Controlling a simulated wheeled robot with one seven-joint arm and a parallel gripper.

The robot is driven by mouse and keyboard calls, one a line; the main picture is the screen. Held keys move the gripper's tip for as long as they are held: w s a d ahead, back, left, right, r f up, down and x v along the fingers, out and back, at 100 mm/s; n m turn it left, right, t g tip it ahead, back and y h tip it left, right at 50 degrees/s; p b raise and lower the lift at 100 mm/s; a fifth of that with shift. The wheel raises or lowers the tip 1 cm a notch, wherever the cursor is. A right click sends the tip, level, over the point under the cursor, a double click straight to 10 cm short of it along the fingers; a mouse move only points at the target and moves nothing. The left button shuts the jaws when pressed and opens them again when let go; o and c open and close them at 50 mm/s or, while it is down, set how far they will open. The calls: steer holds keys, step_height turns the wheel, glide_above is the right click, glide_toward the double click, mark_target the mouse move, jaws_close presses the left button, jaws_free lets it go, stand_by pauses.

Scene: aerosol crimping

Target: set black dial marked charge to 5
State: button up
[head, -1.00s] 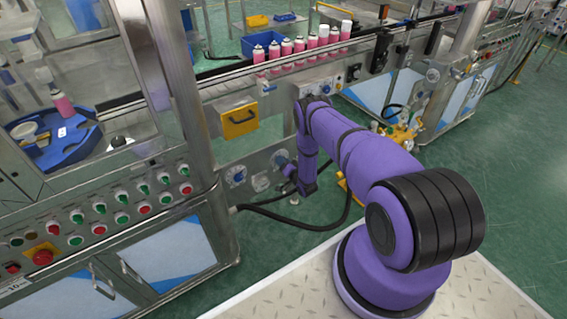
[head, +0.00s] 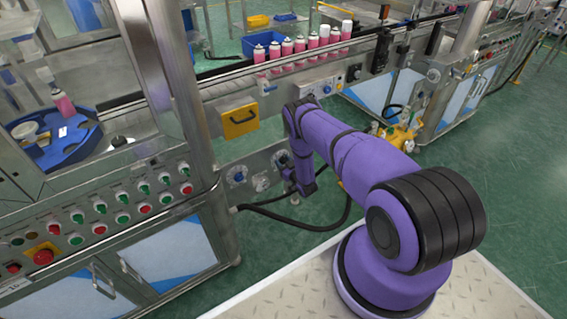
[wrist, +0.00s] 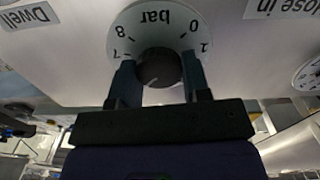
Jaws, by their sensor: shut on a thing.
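In the wrist view a black knob (wrist: 158,66) sits on a round white scale plate marked "bar" (wrist: 153,19), seen upside down. The numbers 0, 1, 7 and 8 show; the rest of the scale is hidden behind the knob and fingers. My gripper (wrist: 160,78) is shut on the knob, one finger on each side. The knob's pointer setting cannot be read clearly, and no "charge" label shows. In the head view my gripper (head: 290,172) is at the lower front panel of the machine, small and partly hidden by my arm.
In the head view a round dial (head: 237,175) is left of my gripper. Pink cans (head: 287,50) stand on the conveyor above. A black hose (head: 300,222) hangs below.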

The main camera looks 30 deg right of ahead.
steer(key=shift+n, duration=1)
steer(key=o, duration=0.9)
steer(key=s, duration=1)
steer(key=shift+s+d, duration=0.15)
steer(key=shift+s, duration=0.25)
steer(key=shift+s, duration=0.1)
